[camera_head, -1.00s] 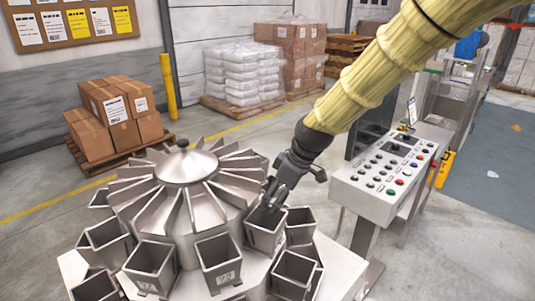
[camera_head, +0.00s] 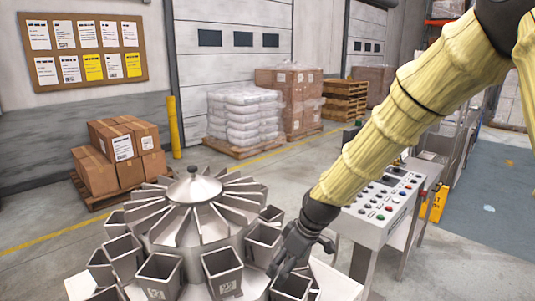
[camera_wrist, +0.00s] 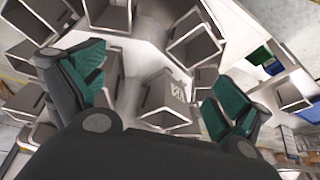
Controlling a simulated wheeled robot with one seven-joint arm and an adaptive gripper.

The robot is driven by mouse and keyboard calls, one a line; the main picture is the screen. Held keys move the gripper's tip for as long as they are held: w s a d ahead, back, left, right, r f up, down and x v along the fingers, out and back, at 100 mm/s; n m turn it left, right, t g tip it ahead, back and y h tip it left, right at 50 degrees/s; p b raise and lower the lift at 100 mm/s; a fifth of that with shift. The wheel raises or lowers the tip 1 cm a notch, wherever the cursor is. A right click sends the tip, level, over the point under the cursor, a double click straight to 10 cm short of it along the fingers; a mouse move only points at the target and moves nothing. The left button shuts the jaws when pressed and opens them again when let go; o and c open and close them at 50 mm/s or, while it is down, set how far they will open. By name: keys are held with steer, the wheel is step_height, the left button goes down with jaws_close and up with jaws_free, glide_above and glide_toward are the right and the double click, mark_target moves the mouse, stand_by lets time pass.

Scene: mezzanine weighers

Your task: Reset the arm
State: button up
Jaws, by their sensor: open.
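My gripper (camera_head: 292,262) hangs at the right side of the multihead weigher (camera_head: 192,215), at the end of my yellow-sleeved arm. In the wrist view its two green-padded fingers (camera_wrist: 160,95) are spread wide with nothing between them. A metal bucket marked with a number (camera_wrist: 168,100) lies in view beyond the gap between the fingers. In the head view, a bucket (camera_head: 291,287) is just below the gripper, partly hidden by it. I cannot tell whether the fingers touch any bucket.
A control panel (camera_head: 385,205) with coloured buttons stands right of the weigher, partly behind my arm. Stacked cartons (camera_head: 120,155), a pallet of white sacks (camera_head: 242,118) and a yellow post (camera_head: 173,127) stand behind. Open floor lies between them and the weigher.

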steer(key=s+d+f+m+h+b, duration=0.1)
steer(key=s+d+f+m, duration=0.2)
steer(key=f, duration=0.7)
steer(key=s+d+f+m+b, duration=0.15)
steer(key=s+f, duration=0.35)
steer(key=f, duration=0.5)
steer(key=s+d+f+m+g+h+b, duration=0.1)
steer(key=s+d+f+m+b, duration=0.2)
steer(key=s+f, duration=1)
steer(key=s+d+f+m+g+h+b, duration=0.1)
steer(key=s+d+f+m+b, duration=0.2)
steer(key=s+d+f, duration=0.6)
steer(key=s+f+m, duration=0.1)
steer(key=s+f, duration=0.3)
steer(key=s, duration=0.4)
steer(key=shift+s+d+f+h, duration=0.2)
steer(key=shift+s+d+h, duration=0.15)
steer(key=shift+h, duration=0.05)
steer(key=shift+c, duration=0.4)
